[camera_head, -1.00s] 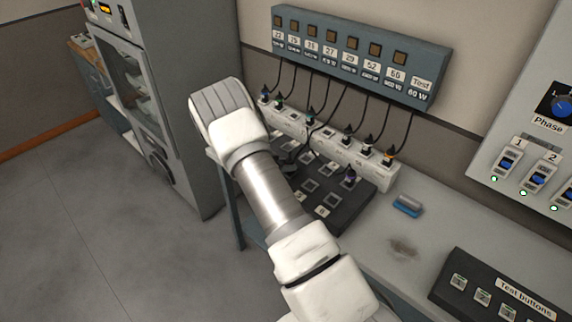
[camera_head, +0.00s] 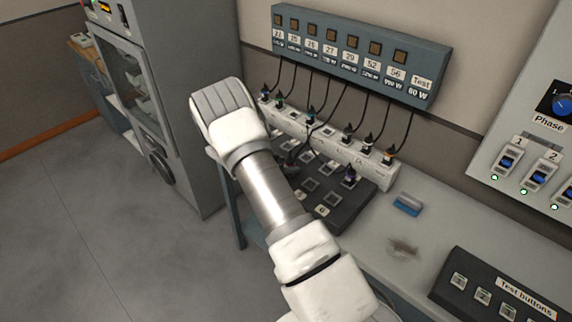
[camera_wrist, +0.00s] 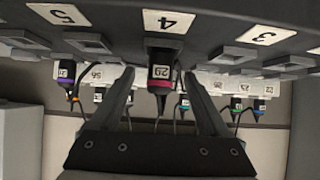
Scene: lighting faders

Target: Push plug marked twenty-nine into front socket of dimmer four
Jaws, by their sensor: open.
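My gripper (camera_wrist: 161,73) is open, one finger on each side of the plug, with visible gaps. The cord leaves the plug's far end.
A purple-banded plug (camera_wrist: 66,72) stands near label 5. A white socket strip (camera_head: 335,150) with several corded plugs runs behind the board, below the grey lamp panel (camera_head: 440,67). Test buttons (camera_head: 482,297) are at lower right.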

